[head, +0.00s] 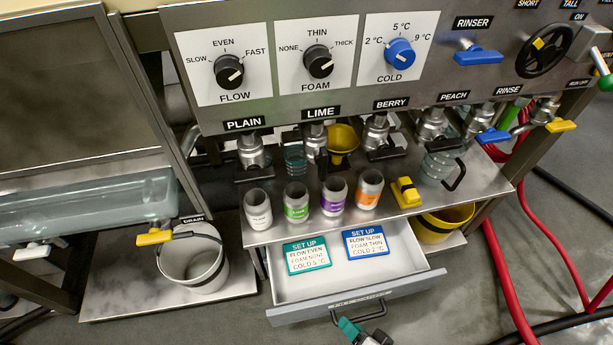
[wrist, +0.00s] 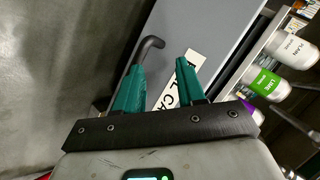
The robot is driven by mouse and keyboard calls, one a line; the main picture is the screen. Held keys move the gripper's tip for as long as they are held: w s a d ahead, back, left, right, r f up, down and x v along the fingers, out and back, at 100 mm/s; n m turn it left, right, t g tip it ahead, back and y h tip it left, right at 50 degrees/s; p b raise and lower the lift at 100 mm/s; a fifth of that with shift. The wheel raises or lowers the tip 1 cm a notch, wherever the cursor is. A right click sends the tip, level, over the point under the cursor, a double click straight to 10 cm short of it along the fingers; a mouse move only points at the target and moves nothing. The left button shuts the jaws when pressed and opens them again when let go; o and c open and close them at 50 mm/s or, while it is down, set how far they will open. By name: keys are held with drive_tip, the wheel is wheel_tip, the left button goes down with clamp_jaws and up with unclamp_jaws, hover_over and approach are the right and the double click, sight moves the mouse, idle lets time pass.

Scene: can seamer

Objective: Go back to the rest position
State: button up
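My gripper (head: 354,329) is at the bottom of the head view, close to the dark handle (head: 362,312) of a pulled-out drawer (head: 420,292). In the wrist view my gripper (wrist: 163,62) has its two green fingers spread apart with nothing between the tips. The bent end of the handle (wrist: 151,43) shows just beyond the left finger. I cannot tell whether that finger touches it. Two cards lie in the drawer: a green-edged set-up card (head: 307,256) and a blue-edged one (head: 366,242).
Several labelled cans, such as the plain can (head: 258,210), stand on the steel shelf (head: 480,192) above the drawer. A yellow-handled block (head: 406,193) is beside them. A white bucket (head: 193,258) stands left, a yellow bucket (head: 447,220) right. Red hoses (head: 507,285) run along the right floor.

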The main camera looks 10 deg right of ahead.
drive_tip(key=s+d+r+n+g+h, duration=0.2)
drive_tip(key=s+d+r+n+g, duration=0.2)
drive_tip(key=d+r, duration=0.25)
drive_tip(key=s+d+r+n+g+h, duration=0.2)
drive_tip(key=s+d+r+n+g, duration=0.25)
drive_tip(key=d+r, duration=0.2)
wheel_tip(320, 180, up, 32)
drive_tip(key=p, duration=3.1)
drive_tip(key=shift+w+a, duration=0.2)
drive_tip(key=shift+a, duration=0.25)
drive_tip(key=shift+s+m+g, duration=0.1)
drive_tip(key=shift+m+g, duration=0.15)
